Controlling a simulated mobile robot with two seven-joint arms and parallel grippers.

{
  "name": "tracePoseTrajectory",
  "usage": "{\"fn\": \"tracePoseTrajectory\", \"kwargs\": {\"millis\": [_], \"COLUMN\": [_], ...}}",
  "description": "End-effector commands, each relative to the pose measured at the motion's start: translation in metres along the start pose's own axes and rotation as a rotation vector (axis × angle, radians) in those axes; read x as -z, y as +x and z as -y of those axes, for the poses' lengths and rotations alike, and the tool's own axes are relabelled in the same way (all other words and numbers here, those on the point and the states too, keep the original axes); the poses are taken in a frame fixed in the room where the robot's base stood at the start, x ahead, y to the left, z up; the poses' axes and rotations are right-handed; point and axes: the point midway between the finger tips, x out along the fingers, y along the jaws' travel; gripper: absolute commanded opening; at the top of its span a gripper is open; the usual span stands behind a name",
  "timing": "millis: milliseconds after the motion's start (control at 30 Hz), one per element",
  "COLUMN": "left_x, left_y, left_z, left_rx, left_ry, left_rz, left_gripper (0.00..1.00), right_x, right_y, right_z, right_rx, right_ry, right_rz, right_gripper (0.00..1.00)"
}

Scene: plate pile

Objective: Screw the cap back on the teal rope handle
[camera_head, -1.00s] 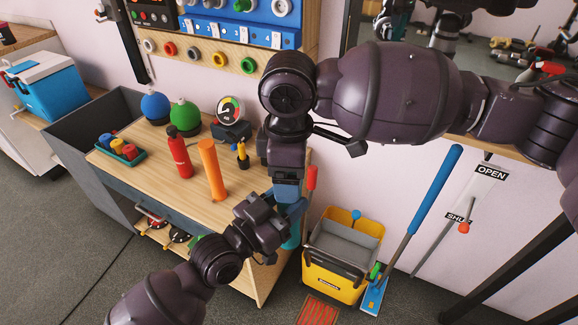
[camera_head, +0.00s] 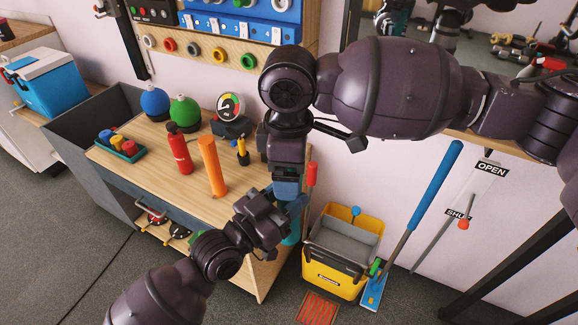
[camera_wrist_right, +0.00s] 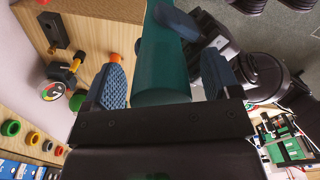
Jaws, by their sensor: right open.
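The teal rope handle (camera_wrist_right: 164,55) is a thick cylinder in the right wrist view, its near end between the two blue fingers of my right gripper (camera_wrist_right: 162,85). The right gripper is open, with small gaps on both sides of the cylinder. In the head view my right gripper (camera_head: 287,187) points down beside the bench's right end, and a bit of the teal handle (camera_head: 291,238) shows below. My left gripper (camera_head: 280,208) reaches in from the lower left; one blue finger lies across the handle in the wrist view, so it appears shut on it. I cannot make out a separate cap.
The wooden bench (camera_head: 150,165) holds a red bottle (camera_head: 179,153), an orange cylinder (camera_head: 212,168), a gauge (camera_head: 230,112) and a small tray (camera_head: 122,150). A yellow mop bucket (camera_head: 336,268) and a blue-handled mop (camera_head: 432,195) stand right of the bench.

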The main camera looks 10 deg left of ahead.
Motion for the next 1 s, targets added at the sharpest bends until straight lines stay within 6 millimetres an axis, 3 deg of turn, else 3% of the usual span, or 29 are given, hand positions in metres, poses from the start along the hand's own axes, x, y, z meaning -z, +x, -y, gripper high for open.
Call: {"fn": "tracePoseTrajectory", "kwargs": {"millis": [267, 700, 1000], "left_x": [0.002, 0.002, 0.002], "left_y": [0.0, 0.0, 0.0], "left_z": [0.0, 0.0, 0.0], "left_rx": [0.0, 0.0, 0.0], "left_ry": [0.001, 0.001, 0.001], "left_rz": [-0.004, -0.004, -0.004], "left_gripper": [0.0, 0.0, 0.0], "right_x": [0.001, 0.0, 0.0], "right_y": [-0.01, -0.089, -0.118], "right_z": [0.0, 0.0, 0.0], "right_rx": [-0.001, -0.003, 0.0], "right_ry": [-0.001, 0.0, 0.001], "right_rz": [-0.001, -0.001, 0.0], "right_gripper": [0.83, 0.83, 0.83]}}
